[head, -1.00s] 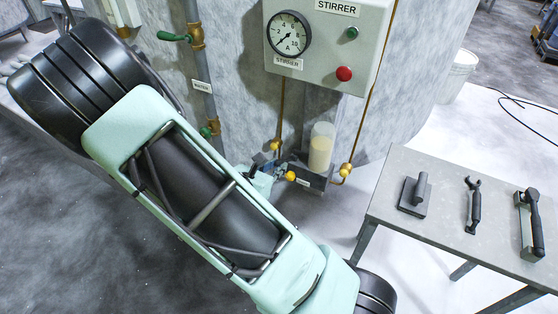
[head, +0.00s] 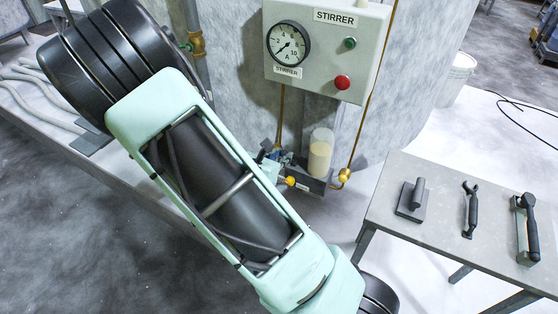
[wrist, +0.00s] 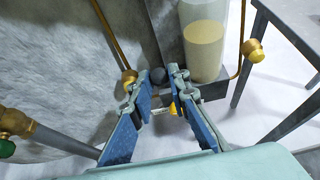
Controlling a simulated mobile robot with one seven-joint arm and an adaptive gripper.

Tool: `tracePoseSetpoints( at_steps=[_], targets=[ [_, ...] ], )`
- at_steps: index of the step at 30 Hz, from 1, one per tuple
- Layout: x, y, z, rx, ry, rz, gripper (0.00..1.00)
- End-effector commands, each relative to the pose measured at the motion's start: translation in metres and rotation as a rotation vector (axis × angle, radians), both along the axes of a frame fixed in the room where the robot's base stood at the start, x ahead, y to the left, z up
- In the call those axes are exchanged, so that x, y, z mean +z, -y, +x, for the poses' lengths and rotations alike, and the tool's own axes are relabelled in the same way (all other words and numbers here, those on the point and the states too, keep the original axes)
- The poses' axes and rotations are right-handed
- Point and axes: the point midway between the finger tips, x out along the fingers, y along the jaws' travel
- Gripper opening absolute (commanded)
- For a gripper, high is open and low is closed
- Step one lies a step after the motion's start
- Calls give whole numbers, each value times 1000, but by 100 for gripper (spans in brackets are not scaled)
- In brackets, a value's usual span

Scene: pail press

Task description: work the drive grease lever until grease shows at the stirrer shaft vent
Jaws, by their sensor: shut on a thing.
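The grease pump (head: 312,183) sits low on the tank wall, with a clear cup of cream-coloured grease (head: 320,157) on it. In the wrist view the cup (wrist: 204,42) stands just beyond the fingers. My gripper (wrist: 163,98) has its blue-padded fingers at a dark round knob (wrist: 157,75), which I take for the lever end. The fingers look close around it, but the lever shaft is mostly hidden. In the head view my gripper (head: 270,165) is partly hidden by my arm. No grease shows outside the cup; I cannot tell which fitting is the vent.
The stirrer box (head: 330,60) with gauge (head: 288,43), green button (head: 350,43) and red button (head: 343,82) hangs above the pump. Brass pipe fittings (head: 344,175) flank the cup. A table (head: 420,225) with several tools stands at right. A white bucket (head: 458,78) stands behind.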

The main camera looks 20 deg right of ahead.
Motion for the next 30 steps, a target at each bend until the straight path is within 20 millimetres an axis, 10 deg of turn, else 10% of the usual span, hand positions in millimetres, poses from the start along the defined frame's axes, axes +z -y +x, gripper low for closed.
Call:
tracePoseSetpoints(
  at_steps=[28,30],
  targets=[
    [22,38,31,0,5,-3,0],
    [22,38,31,0,5,-3,21]
  ],
)
